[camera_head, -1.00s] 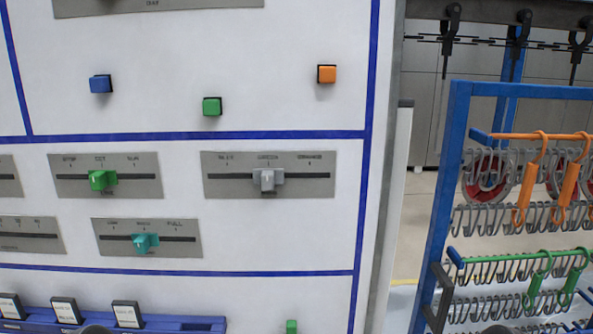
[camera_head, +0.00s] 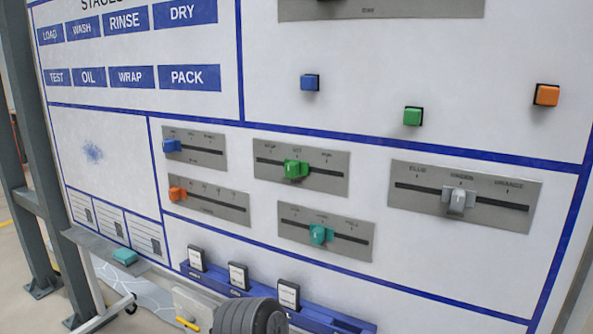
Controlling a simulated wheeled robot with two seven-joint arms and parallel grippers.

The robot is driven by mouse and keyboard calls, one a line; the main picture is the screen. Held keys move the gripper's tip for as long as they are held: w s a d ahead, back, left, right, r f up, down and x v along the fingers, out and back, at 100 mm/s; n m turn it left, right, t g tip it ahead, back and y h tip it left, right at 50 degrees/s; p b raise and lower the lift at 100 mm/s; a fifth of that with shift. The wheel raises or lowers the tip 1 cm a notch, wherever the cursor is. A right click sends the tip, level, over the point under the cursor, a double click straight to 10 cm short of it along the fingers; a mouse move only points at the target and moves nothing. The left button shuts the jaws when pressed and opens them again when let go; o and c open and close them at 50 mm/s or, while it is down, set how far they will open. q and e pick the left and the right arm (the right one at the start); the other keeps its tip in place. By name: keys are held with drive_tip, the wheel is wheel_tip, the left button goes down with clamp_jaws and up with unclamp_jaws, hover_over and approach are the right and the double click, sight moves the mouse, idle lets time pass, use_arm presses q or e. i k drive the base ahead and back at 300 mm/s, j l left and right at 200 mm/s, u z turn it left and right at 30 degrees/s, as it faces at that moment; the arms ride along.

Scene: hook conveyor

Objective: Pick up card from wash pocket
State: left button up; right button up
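Several blue labels stand in two rows on the white board at the upper left. The WASH label (camera_head: 82,30) is in the top row, between LOAD and RINSE. Three small white cards with dark edges stand upright in a blue rail (camera_head: 335,321) low on the board: a left card (camera_head: 196,259), a middle card (camera_head: 238,276) and a right card (camera_head: 288,294). Their print is too small to read. I cannot tell which pocket is the wash pocket. Neither gripper's fingers show in this view.
Sliders with blue, orange, green, teal and grey knobs sit above the rail. Blue (camera_head: 310,82), green (camera_head: 413,116) and orange (camera_head: 546,95) buttons are higher right. A grey post (camera_head: 30,150) stands at the left. A teal block (camera_head: 125,257) lies on a ledge (camera_head: 95,245).

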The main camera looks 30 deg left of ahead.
sight(196, 254)
drive_tip(key=u, duration=1.65)
drive_tip(key=i+j, duration=1)
drive_tip(key=j, duration=0.25)
drive_tip(key=z, duration=1.65)
